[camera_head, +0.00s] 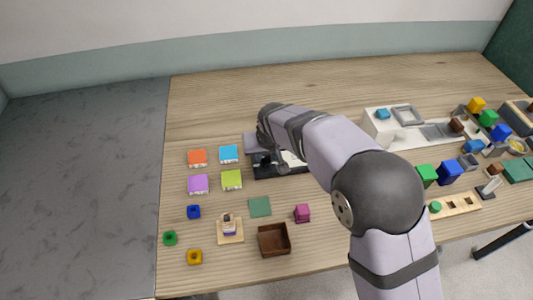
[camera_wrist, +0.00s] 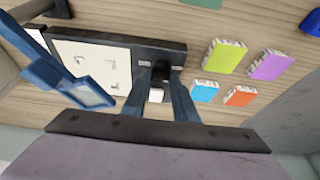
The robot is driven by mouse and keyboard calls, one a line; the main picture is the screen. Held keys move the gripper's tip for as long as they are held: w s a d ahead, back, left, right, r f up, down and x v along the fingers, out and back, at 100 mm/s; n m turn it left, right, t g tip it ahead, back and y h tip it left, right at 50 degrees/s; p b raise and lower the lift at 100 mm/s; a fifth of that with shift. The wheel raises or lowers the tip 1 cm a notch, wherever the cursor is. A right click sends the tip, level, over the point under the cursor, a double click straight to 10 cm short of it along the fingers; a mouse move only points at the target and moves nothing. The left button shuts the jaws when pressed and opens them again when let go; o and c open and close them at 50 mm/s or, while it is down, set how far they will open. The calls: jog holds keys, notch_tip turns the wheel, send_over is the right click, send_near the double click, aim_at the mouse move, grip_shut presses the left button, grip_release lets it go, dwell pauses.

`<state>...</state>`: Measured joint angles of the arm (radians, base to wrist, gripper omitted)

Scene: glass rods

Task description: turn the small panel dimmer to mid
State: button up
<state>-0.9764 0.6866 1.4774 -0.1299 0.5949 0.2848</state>
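A small panel (camera_head: 290,162) with a dark frame and white face lies on the table under my gripper. It also shows in the wrist view (camera_wrist: 92,62), with a black end at its right. My gripper (camera_head: 265,158) is over the panel's left end in the head view. In the wrist view, the two fingers of my gripper (camera_wrist: 160,76) are apart at the black end, with a dark part between their tips. I cannot tell whether they touch it. A small white piece (camera_wrist: 156,95) shows between the fingers. The dimmer's setting is not readable, and my arm hides part of the panel.
Orange (camera_head: 197,158), blue (camera_head: 229,154), purple (camera_head: 198,184) and lime (camera_head: 232,180) blocks lie left of the panel. A brown tray (camera_head: 262,248), a green square (camera_head: 260,206) and a magenta cube (camera_head: 302,213) lie nearer. A blue-grey bar (camera_wrist: 65,78) crosses the wrist view's left.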

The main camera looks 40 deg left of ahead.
jog(key=c, duration=0.5)
jog(key=shift+m, duration=0.3)
jog(key=m+b, duration=0.1)
jog(key=m+t+h+b, duration=0.1)
jog(key=m, duration=0.1)
jog(key=shift+s+a+f+b, duration=0.1)
jog(key=shift+a+f+b, duration=0.1)
jog(key=shift+b, duration=0.1)
jog(key=m+h, duration=0.1)
jog(key=m, duration=0.1)
jog(key=m+h, duration=0.1)
jog(key=m, duration=0.1)
jog(key=shift+a+r+m, duration=0.15)
jog(key=shift+r+m, duration=0.05)
jog(key=shift+m, duration=0.2)
jog(key=m+h+p, duration=0.1)
jog(key=m, duration=0.1)
jog(key=m+p, duration=0.2)
jog(key=shift+a+r+m+h, duration=0.2)
jog(key=shift+m+h, duration=0.1)
jog(key=shift+h, duration=0.1)
jog(key=m+p, duration=0.2)
jog(key=p, duration=0.1)
jog(key=shift+f+h, duration=0.1)
jog(key=shift+h, duration=0.2)
jog(key=shift+f+m+g+p, duration=0.1)
jog(key=shift+m+g+p, duration=0.2)
jog(key=shift+m+p, duration=0.5)
